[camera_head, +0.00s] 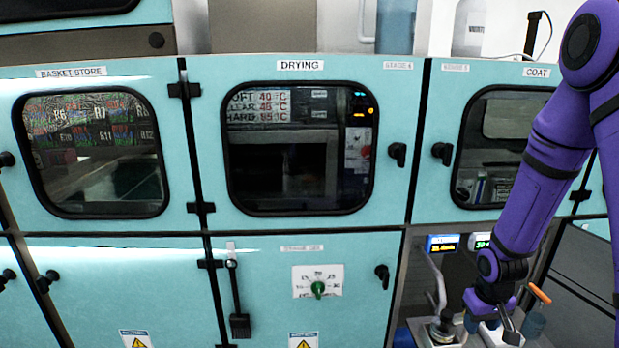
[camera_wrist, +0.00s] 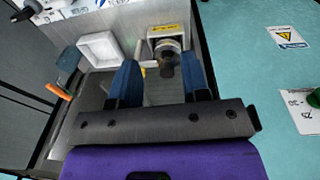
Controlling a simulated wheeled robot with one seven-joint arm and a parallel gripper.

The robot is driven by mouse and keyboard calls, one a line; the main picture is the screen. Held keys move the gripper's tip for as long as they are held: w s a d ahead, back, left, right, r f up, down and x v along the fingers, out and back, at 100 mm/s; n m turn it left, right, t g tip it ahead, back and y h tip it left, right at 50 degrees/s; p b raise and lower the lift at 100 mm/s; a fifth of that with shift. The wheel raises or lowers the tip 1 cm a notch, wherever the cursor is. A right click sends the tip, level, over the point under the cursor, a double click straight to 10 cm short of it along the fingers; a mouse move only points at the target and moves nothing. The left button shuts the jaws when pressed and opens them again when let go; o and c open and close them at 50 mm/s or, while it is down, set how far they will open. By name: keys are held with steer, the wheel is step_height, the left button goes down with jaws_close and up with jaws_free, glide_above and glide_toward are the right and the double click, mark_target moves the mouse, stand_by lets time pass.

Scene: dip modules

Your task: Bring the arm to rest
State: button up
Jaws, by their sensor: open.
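My gripper (camera_wrist: 160,85) shows in the wrist view with its two blue fingers apart and nothing between them. Beyond the fingertips is a round dark fitting (camera_wrist: 167,58) on a grey metal surface; I cannot tell how far it is from the fingers. In the head view my purple arm comes down the right side, and its end is low, in the open bay below the coat door (camera_head: 535,72). The fingers are small and partly hidden there.
A white tray (camera_wrist: 103,50) and an orange-handled tool (camera_wrist: 57,92) are beside the fitting. Teal panel fronts flank the bay.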

steer(key=s+a+r+t, duration=0.1)
steer(key=s+a+r, duration=0.1)
steer(key=r, duration=1)
steer(key=s+a+r+t, duration=0.1)
steer(key=s+a+r, duration=0.2)
steer(key=r, duration=0.8)
steer(key=s+a+r+t, duration=0.1)
steer(key=s+a+r, duration=0.1)
steer(key=s+r, duration=0.4)
steer(key=s+a+r+t, duration=0.1)
steer(key=s+a+r, duration=0.2)
steer(key=s+r, duration=0.3)
steer(key=s, duration=0.3)
steer(key=shift+s+r+y, duration=0.15)
steer(key=shift+r+y, duration=0.15)
steer(key=shift+r, duration=0.05)
